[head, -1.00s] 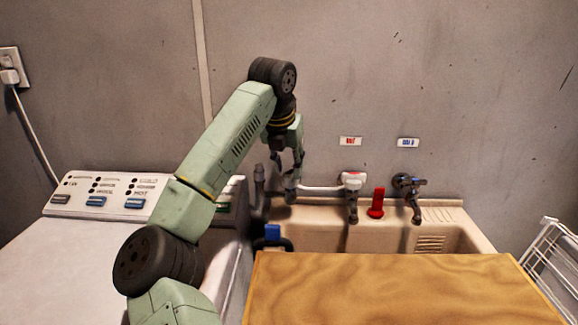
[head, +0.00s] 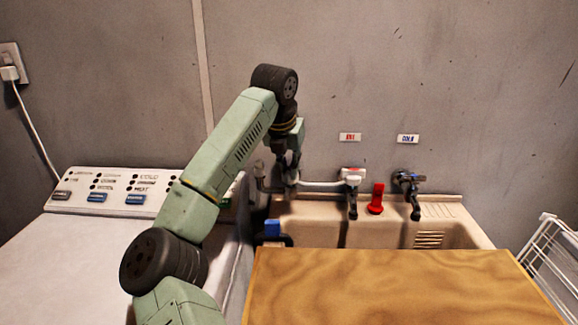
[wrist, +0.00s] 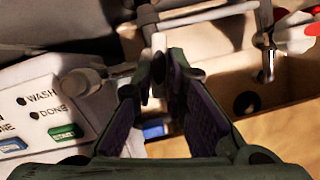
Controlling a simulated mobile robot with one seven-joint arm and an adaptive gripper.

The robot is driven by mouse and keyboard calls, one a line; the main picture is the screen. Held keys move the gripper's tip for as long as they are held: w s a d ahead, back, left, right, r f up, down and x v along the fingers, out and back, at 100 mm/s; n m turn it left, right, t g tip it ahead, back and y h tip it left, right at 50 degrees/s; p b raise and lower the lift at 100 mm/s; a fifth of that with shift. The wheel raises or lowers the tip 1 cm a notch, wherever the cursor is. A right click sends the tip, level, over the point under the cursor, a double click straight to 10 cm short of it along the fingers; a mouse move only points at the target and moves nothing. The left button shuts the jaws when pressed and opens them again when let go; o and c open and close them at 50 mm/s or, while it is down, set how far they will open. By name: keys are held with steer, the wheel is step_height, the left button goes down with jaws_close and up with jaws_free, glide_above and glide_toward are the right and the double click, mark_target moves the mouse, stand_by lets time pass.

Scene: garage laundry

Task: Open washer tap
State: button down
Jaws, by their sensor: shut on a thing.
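The washer tap is mostly hidden behind my gripper in the head view. In the wrist view a pale upright lever-like piece of it (wrist: 158,42) stands between my fingertips, with a grey pipe (wrist: 112,72) running in from the left. My gripper (head: 290,178) is at the wall just left of the sink. In the wrist view its two fingers (wrist: 158,72) converge and are shut on the pale piece. How far the lever is turned cannot be told. A white pipe (head: 322,184) runs from beside the gripper to the red-marked tap (head: 352,177).
The beige sink (head: 376,235) has a red object (head: 377,199) and a dark tap (head: 411,180) at its back. A wooden board (head: 400,285) covers its front. The washer panel (head: 115,190) is at left, and a blue-topped object (head: 272,229) stands below the gripper. A white rack (head: 550,265) is at right.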

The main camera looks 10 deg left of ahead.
steer(key=shift+f, duration=0.15)
steer(key=shift+f+n+y+b, duration=0.1)
steer(key=shift+n+y+b, duration=0.2)
steer(key=shift+n+b, duration=0.5)
steer(key=shift+d+n+y+b, duration=0.15)
steer(key=shift+n+y+b, duration=0.15)
steer(key=shift+n, duration=0.5)
steer(key=c, duration=1.6)
jaws_free()
steer(key=shift+c, duration=0.2)
steer(key=shift+r, duration=0.2)
steer(key=a+v, duration=0.1)
steer(key=v, duration=1)
steer(key=shift+d+r, duration=0.45)
steer(key=shift+d, duration=0.05)
